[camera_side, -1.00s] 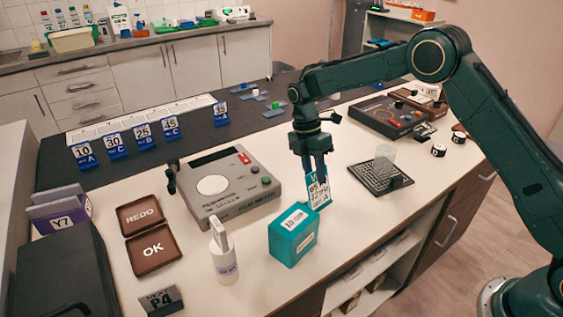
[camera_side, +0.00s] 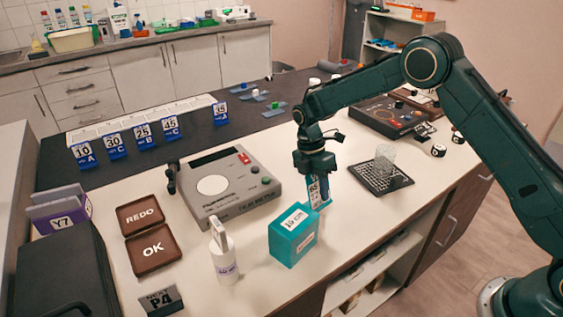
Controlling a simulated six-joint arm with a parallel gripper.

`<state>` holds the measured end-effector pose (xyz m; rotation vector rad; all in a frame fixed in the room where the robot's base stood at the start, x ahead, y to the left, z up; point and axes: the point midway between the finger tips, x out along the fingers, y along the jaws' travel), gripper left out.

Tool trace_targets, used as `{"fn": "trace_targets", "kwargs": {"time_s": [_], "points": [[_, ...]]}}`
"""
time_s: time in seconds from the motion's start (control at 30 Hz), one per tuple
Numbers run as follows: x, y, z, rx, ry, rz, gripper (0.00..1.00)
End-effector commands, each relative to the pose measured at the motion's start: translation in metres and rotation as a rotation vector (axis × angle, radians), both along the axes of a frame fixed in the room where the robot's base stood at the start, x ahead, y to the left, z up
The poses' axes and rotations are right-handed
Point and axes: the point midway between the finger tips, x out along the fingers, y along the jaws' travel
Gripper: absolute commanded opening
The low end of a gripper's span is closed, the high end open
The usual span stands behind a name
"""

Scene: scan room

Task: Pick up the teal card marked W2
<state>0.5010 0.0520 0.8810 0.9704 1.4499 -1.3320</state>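A card with a white printed label (camera_side: 314,192) and a teal edge stands at the tip of my gripper, behind the teal box, on the white counter. Its marking is too small and too covered to read as W2. My gripper (camera_side: 321,192) points down at this card. One dark finger covers the right part of the label. I cannot tell whether the fingers are closed on the card or only around it. The lower edge of the card appears at or very near the counter top.
A teal box (camera_side: 291,243) stands close in front of the card. A grey meter device (camera_side: 232,192) is to the left, and a black grid mat (camera_side: 372,180) with a clear beaker (camera_side: 385,158) to the right. A white bottle (camera_side: 224,262) and brown trays (camera_side: 153,250) are further left.

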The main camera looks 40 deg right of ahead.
Motion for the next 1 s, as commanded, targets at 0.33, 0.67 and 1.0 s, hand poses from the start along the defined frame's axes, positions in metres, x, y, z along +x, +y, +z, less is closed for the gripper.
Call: {"fn": "trace_targets", "kwargs": {"time_s": [0.33, 0.67, 1.0], "points": [[0.0, 0.0, 0.0, 0.0, -0.001, 0.0, 0.0], [0.0, 0.0, 0.002, 0.0, -0.001, 0.0, 0.0], [0.001, 0.0, 0.032, 0.0, -0.004, 0.0, 0.0]]}}
